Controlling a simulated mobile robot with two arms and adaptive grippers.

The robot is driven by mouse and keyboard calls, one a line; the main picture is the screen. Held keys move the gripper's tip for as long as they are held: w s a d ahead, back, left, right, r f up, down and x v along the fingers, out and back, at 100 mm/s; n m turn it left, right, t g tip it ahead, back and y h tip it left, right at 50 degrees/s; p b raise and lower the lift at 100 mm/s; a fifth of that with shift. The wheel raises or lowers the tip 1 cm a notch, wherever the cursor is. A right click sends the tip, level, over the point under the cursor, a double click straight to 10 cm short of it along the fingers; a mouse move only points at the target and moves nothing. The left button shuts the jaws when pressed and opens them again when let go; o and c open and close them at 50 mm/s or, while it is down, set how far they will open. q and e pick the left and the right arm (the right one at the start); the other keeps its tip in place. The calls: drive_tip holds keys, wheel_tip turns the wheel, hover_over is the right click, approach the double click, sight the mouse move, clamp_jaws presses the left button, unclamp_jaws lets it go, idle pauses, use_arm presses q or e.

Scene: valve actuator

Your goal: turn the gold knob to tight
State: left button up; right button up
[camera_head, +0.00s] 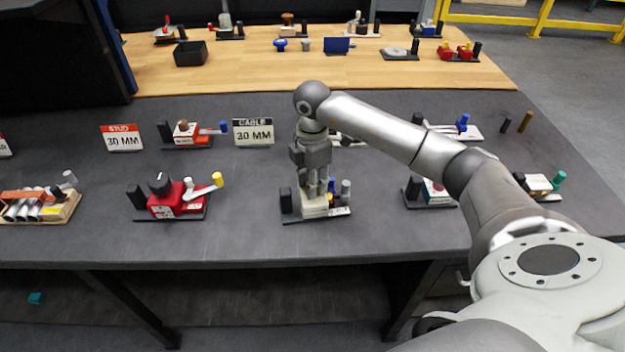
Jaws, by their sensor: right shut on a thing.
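My right gripper (315,185) points straight down over a small unit with a pale body (314,208) at the front middle of the dark bench. Its fingers are shut on the knob on top of this unit. The fingers hide the knob, so its gold colour and its setting cannot be made out. The unit stands on a black base, with a black post (286,200) at its left and a grey-topped post (346,190) and a blue part (331,186) at its right. My left gripper is not in view.
A red unit with a yellow-tipped lever (217,180) stands to the left, and another unit (432,193) to the right. Signs (253,132) and more units stand behind. The dark bench top (245,225) is clear in front and between units.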

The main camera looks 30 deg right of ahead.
drive_tip(key=shift+m, duration=0.7)
drive_tip(key=o, duration=1.1)
drive_tip(key=shift+c, duration=0.2)
drive_tip(key=shift+r, duration=0.15)
wheel_tip(320, 180, up, 12)
drive_tip(key=shift+a, duration=0.1)
